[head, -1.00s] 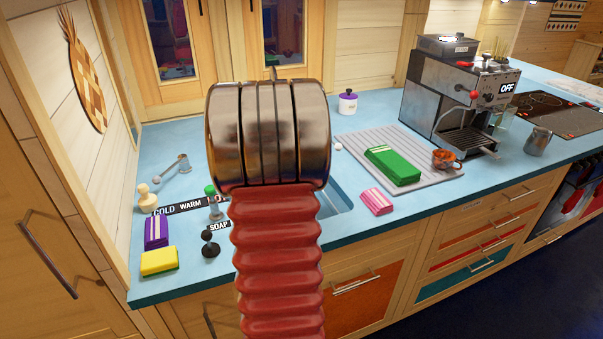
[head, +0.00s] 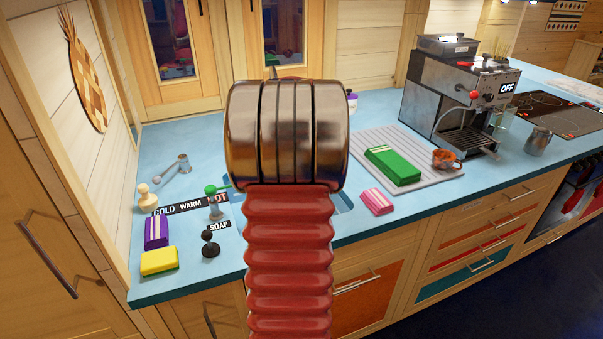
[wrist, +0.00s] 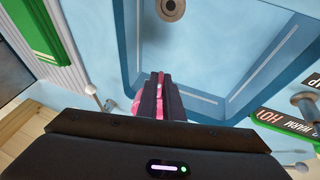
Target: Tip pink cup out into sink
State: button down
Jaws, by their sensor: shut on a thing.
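My gripper (wrist: 160,96) shows in the wrist view as dark fingers, shut on the pink cup (wrist: 136,106). Only small pink parts of the cup show, beside and between the fingers. The fingers are over the blue sink (wrist: 200,62), whose drain shows at the top of that view. I cannot tell the cup's tilt or what is in it. In the head view my arm hides the gripper and the cup, and covers most of the sink (head: 343,200).
A grey ribbed mat (head: 420,182) right of the sink bears a green block (head: 392,165) and a copper-coloured cup (head: 445,159). A pink striped sponge (head: 377,201) lies in front. The tap lever (head: 217,190), soap pump (head: 210,243), purple sponge (head: 156,231) and yellow sponge (head: 159,262) stand left.

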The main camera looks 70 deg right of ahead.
jog(key=shift+r+t+y, duration=0.6)
jog(key=shift+t+y, duration=0.2)
jog(key=shift+t, duration=0.1)
jog(key=shift+r, duration=0.1)
